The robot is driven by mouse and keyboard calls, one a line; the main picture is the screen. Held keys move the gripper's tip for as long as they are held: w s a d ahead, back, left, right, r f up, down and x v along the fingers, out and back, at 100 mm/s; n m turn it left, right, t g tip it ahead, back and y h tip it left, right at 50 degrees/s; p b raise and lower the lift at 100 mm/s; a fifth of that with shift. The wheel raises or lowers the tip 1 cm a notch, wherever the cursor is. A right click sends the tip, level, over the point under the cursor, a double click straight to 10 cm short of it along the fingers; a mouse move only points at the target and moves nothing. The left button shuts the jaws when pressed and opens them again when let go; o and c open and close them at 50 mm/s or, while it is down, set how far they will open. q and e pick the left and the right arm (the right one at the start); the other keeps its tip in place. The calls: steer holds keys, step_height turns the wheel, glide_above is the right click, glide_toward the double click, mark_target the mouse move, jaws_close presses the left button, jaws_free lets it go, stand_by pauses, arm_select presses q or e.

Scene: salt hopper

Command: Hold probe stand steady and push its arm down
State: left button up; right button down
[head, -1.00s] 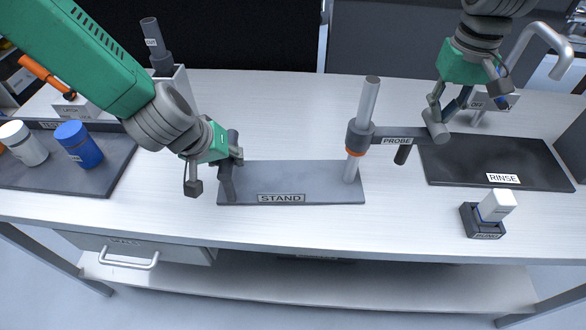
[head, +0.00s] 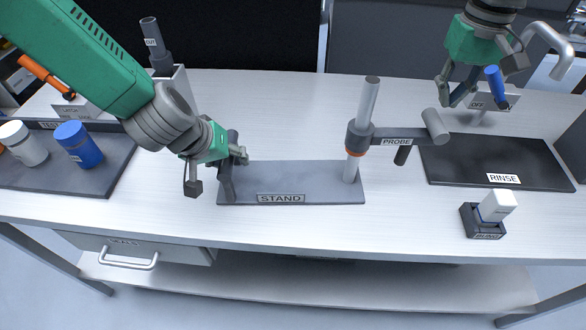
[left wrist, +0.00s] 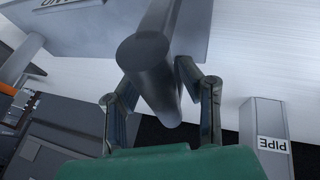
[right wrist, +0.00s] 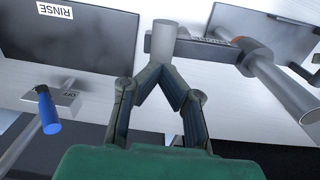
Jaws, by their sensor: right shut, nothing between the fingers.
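The probe stand has a dark base plate labelled STAND (head: 300,190), a dark upright handle (head: 228,175) at its left and a pale column (head: 368,102) at its right. A collar on the column carries the dark arm labelled PROBE (head: 398,135). The arm ends in a grey cylinder (head: 435,125), and a short black probe (head: 402,154) hangs below it. My left gripper (head: 222,172) is shut around the handle, which the left wrist view shows between its fingers (left wrist: 160,75). My right gripper (head: 456,104) is shut and empty, just behind the grey cylinder and apparently clear of it.
A black RINSE mat (head: 520,172) lies right of the stand. A tap with a blue lever (head: 495,80) is close to my right gripper. A small dark holder with a white-topped item (head: 482,222) stands at front right. A tray with bottles (head: 85,178) is at left.

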arm_select(q)
steer(key=shift+r, duration=0.1)
steer(key=v, duration=1.1)
steer(key=shift+a+r, duration=0.15)
steer(key=shift+r, duration=0.15)
steer(key=shift+s, duration=0.15)
